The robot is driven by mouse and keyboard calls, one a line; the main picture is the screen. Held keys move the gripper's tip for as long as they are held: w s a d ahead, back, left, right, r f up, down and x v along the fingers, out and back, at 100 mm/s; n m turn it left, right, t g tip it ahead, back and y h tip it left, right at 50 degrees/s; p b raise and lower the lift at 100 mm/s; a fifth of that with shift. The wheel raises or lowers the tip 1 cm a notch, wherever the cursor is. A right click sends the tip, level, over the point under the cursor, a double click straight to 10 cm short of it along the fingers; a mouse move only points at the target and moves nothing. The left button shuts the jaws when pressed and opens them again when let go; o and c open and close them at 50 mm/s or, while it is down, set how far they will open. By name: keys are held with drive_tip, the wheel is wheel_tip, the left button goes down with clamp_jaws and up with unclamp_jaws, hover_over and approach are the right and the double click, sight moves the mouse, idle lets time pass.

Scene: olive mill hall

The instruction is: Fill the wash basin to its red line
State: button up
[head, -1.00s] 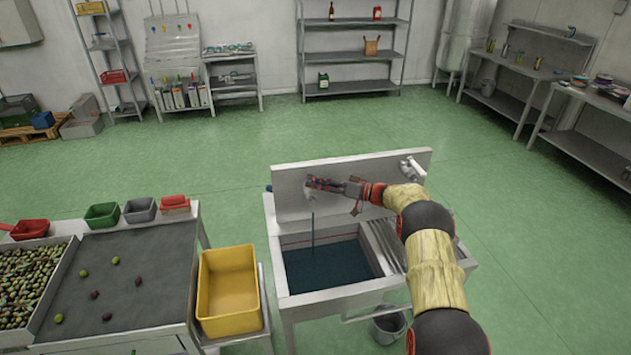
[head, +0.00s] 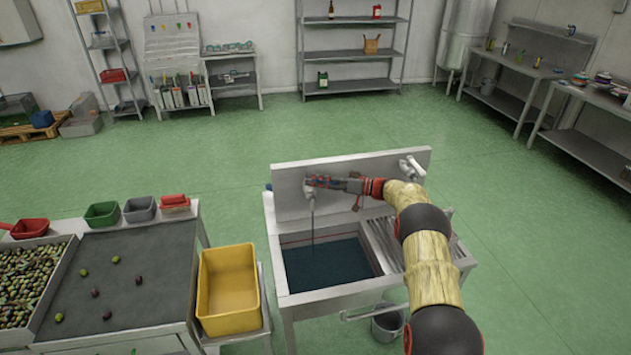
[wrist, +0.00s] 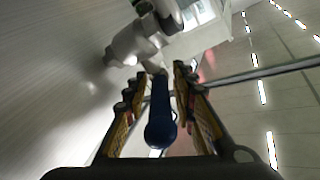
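The wash basin (head: 349,297) holds dark water (head: 325,265). A thin stream falls into it from the tap (head: 309,190) on the left of the backsplash; the tap body also shows in the wrist view (wrist: 135,42). My gripper (head: 318,182) is at this tap. In the wrist view my gripper (wrist: 160,75) has its fingers apart, one on each side of the blue tap lever (wrist: 160,125). Narrow gaps seem to show beside the lever; contact is unclear.
A second tap (head: 411,168) is at the backsplash's right end. A ribbed drainboard (head: 383,243) lies right of the water. A yellow crate (head: 228,290) and a sorting table (head: 130,270) stand to the left, a bucket (head: 387,325) below. The green floor behind is clear.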

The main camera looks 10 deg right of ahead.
drive_tip(key=shift+o, duration=0.4)
drive_tip(key=shift+f, duration=0.1)
drive_tip(key=shift+s+d, duration=0.1)
drive_tip(key=shift+d, duration=0.1)
drive_tip(key=v, duration=1.1)
drive_tip(key=shift+d, duration=0.25)
drive_tip(key=shift+s+d, duration=0.1)
drive_tip(key=shift+s, duration=0.05)
idle(1.2)
